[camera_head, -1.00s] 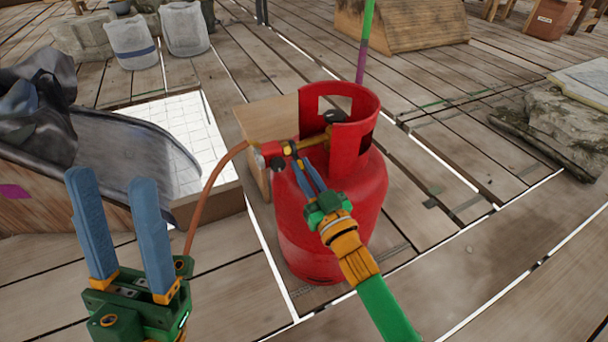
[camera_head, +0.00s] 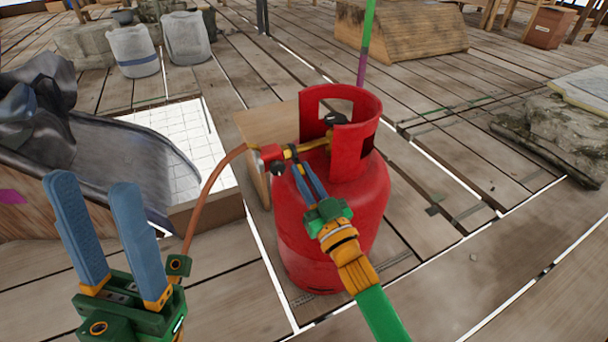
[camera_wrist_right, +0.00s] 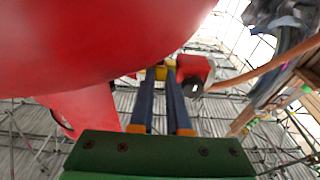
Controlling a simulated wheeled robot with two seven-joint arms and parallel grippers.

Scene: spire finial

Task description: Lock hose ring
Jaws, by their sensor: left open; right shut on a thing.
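A red gas cylinder (camera_head: 330,220) stands upright on the plank deck. At its collar is a brass valve (camera_head: 318,143) with a dark knob. A red fitting (camera_head: 270,154) joins an orange hose (camera_head: 208,198) that curves down to the left; the fitting also shows in the right wrist view (camera_wrist_right: 195,70). My right gripper (camera_head: 296,166) is shut on a small brass-yellow piece (camera_wrist_right: 161,72) beside the red fitting; I take this for the hose ring, partly hidden by the fingers. My left gripper (camera_head: 100,232) is open and empty at the lower left, apart from the cylinder.
A wooden board (camera_head: 252,130) stands behind the cylinder. Pale sacks (camera_head: 185,38) stand at the back. Stones (camera_head: 560,135) lie at the right. The deck right of the cylinder is clear.

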